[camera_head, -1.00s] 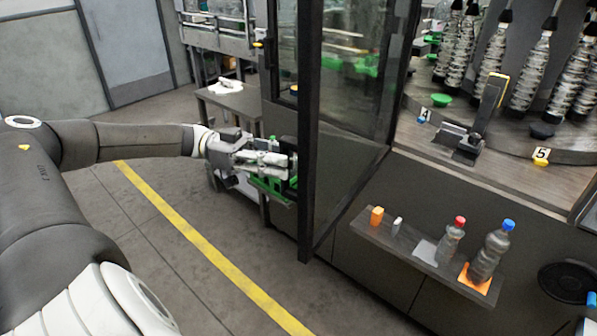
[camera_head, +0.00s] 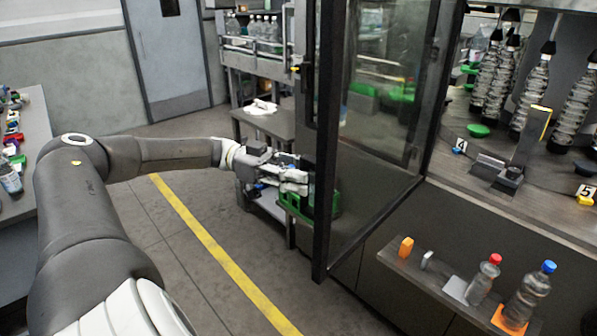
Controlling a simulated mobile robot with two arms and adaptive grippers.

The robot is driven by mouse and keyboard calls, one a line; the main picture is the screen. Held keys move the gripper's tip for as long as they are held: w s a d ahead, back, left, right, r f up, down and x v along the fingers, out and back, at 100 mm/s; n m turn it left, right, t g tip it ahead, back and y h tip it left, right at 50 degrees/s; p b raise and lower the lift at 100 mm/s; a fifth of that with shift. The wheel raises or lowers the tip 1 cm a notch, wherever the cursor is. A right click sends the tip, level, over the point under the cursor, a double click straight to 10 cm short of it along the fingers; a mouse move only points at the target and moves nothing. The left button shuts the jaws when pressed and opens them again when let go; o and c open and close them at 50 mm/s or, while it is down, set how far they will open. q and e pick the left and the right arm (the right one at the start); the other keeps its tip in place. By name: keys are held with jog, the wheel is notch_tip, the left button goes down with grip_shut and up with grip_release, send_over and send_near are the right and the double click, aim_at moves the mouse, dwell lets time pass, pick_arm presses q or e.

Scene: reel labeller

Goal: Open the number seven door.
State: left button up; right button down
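A framed glass door (camera_head: 385,130) of the machine stands swung outward in the middle of the view, its dark frame edge nearest me. No number seven shows on it from here. My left gripper (camera_head: 300,182) is at the outer side of the door's dark edge, at about mid height. Its fingertips are partly hidden against the dark frame, so I cannot tell whether they close on a handle. My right gripper is not in view.
A shelf (camera_head: 430,283) below the machine opening carries a red-capped bottle (camera_head: 484,280), a blue-capped bottle (camera_head: 529,293) and small items. A small table (camera_head: 266,125) stands behind my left gripper. A side table (camera_head: 30,135) is at the far left. The floor with the yellow line (camera_head: 215,250) is clear.

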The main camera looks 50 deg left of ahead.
pick_arm(q)
jog(key=shift+f, duration=0.1)
jog(key=shift+a, duration=0.1)
dwell(0.3)
jog(key=v, duration=1.2)
jog(key=shift+f, duration=0.2)
